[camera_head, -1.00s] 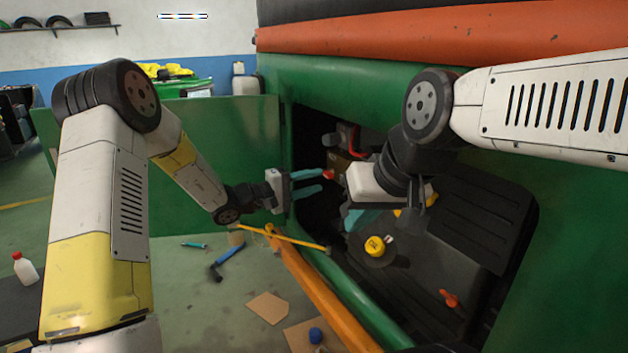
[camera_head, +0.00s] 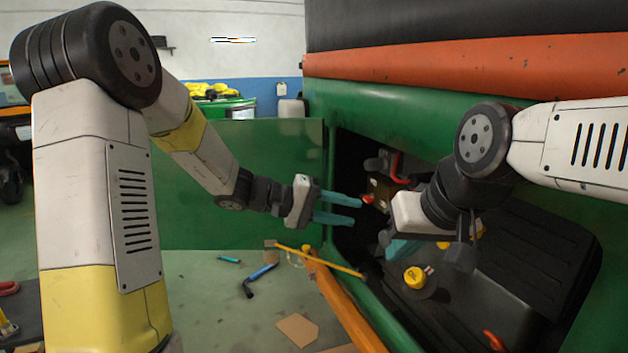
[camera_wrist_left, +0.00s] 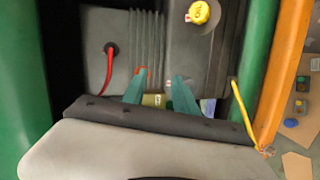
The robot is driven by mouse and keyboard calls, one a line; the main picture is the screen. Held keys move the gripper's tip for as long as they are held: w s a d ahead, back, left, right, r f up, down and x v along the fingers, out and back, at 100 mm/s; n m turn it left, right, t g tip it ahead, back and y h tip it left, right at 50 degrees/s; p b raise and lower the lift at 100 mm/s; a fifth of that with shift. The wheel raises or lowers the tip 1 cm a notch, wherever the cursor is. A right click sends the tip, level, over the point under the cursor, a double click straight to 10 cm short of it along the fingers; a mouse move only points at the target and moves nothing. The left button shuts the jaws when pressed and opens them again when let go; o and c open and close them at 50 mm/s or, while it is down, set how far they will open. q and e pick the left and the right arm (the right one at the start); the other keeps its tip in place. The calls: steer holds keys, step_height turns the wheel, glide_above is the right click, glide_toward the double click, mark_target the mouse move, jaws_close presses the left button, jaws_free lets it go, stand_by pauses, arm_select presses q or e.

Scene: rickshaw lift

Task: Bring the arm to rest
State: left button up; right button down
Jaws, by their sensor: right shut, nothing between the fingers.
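My left gripper (camera_head: 356,211) is open at the mouth of the dark bay in the green vehicle. Its two teal fingers stand apart with nothing between them. They also show apart in the left wrist view (camera_wrist_left: 160,90), over the bay. My right gripper (camera_head: 392,252) is shut and empty, lower and to the right, in front of the bay. Its white body and wrist hide part of its fingers. A yellow cap (camera_head: 414,276) on the black part in the bay is below it, apart from it. The cap also shows in the left wrist view (camera_wrist_left: 199,12).
A green panel (camera_head: 270,185) stands left of the bay behind my left gripper. An orange bar (camera_head: 345,310) and a thin yellow rod (camera_head: 330,263) run below the bay. A blue-handled tool (camera_head: 262,272) and cardboard (camera_head: 297,328) lie on the open floor.

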arm_select(q)
steer(key=s+a+r+t+y, duration=0.1)
steer(key=s+a+t+y, duration=0.1)
steer(key=s+a+y, duration=0.4)
steer(key=s+a+r+m+t+y, duration=0.1)
steer(key=s+a+y, duration=0.5)
steer(key=s+a, duration=0.7)
steer(key=a+r+t, duration=0.1)
steer(key=a, duration=0.2)
steer(key=shift+s+r, duration=0.15)
